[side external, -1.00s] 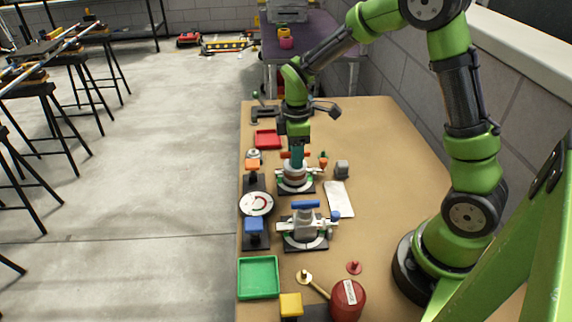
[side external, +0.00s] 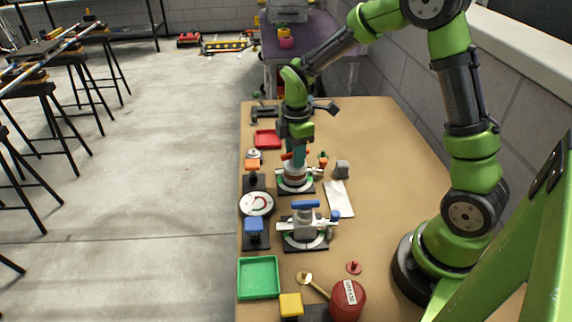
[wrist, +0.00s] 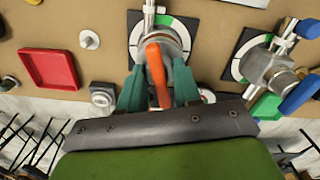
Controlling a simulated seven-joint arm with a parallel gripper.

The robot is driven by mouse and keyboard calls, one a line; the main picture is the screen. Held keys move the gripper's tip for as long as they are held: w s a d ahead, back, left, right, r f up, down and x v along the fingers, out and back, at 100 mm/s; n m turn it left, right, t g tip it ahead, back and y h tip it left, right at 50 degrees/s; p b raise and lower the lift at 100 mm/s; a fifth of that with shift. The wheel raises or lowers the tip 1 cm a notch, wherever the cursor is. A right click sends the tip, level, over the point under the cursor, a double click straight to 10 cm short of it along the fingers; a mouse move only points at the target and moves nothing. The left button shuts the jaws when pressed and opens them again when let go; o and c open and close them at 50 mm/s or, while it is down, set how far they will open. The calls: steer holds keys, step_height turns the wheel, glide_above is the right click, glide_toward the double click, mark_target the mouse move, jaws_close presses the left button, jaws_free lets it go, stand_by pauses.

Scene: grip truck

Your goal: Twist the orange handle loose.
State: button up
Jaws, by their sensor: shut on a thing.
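The orange handle (wrist: 155,70) sits on top of a round grey valve body (wrist: 172,38) in the wrist view. In the side external view the valve (side external: 295,175) stands on a dark base with a white and green dial, and the handle (side external: 287,156) is mostly hidden by my fingers. My gripper (wrist: 158,88) has its teal fingers on either side of the handle and is shut on it. In the side external view my gripper (side external: 298,152) points down onto the valve from above.
A second valve with a blue handle (side external: 305,204) stands nearer the camera. A round gauge (side external: 257,203), a red tray (side external: 267,139), a green tray (side external: 259,278) and a red canister (side external: 347,300) are around. The table's right side is mostly clear.

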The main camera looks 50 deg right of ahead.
steer(key=n, duration=1.7)
steer(key=shift+n, duration=0.4)
steer(key=o, duration=0.7)
steer(key=shift+r, duration=3.75)
